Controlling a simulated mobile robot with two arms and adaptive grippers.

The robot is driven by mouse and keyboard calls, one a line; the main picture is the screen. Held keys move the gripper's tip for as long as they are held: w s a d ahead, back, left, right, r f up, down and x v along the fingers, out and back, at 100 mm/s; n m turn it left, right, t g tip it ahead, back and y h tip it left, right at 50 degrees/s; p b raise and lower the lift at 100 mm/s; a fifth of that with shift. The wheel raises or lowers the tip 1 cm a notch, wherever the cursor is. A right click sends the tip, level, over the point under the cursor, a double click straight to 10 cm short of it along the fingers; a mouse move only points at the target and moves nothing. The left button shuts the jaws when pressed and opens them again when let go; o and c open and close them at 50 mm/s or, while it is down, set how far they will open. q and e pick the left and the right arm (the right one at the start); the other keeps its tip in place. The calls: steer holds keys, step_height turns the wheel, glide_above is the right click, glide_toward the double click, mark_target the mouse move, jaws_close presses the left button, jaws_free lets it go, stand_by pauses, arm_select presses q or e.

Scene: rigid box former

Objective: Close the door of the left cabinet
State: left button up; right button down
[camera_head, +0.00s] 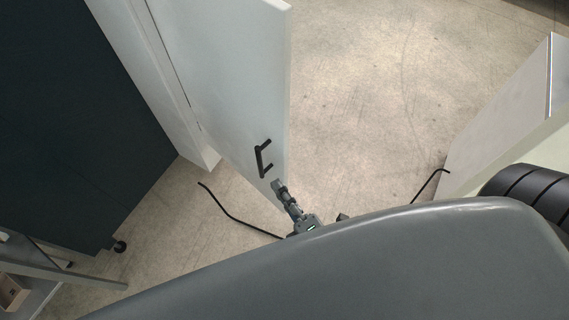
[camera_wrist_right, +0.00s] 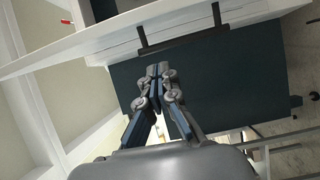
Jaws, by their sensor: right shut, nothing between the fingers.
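The white cabinet door (camera_head: 225,75) stands open in the head view, with a black bar handle (camera_head: 263,158) near its lower free edge. The white cabinet body (camera_head: 165,95) is to its left. My right gripper (camera_head: 279,187) is shut and empty, just below the handle and close to the door's lower edge; I cannot tell whether it touches the door. In the right wrist view the closed fingertips (camera_wrist_right: 158,70) point towards the door's long white edge (camera_wrist_right: 100,37) and the dark handle (camera_wrist_right: 180,40). My left gripper is not in view.
A large dark panel (camera_head: 70,130) fills the left side, with a black caster (camera_head: 119,246) under it. A white box-like unit (camera_head: 500,115) stands at the right. The pale floor (camera_head: 370,100) between the door and that unit is clear.

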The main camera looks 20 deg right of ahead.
mark_target(285, 167)
steer(key=w+d, duration=0.2)
steer(key=w, duration=0.1)
steer(key=w+d+p, duration=0.1)
steer(key=w, duration=0.1)
steer(key=shift+w, duration=0.2)
stand_by(0.3)
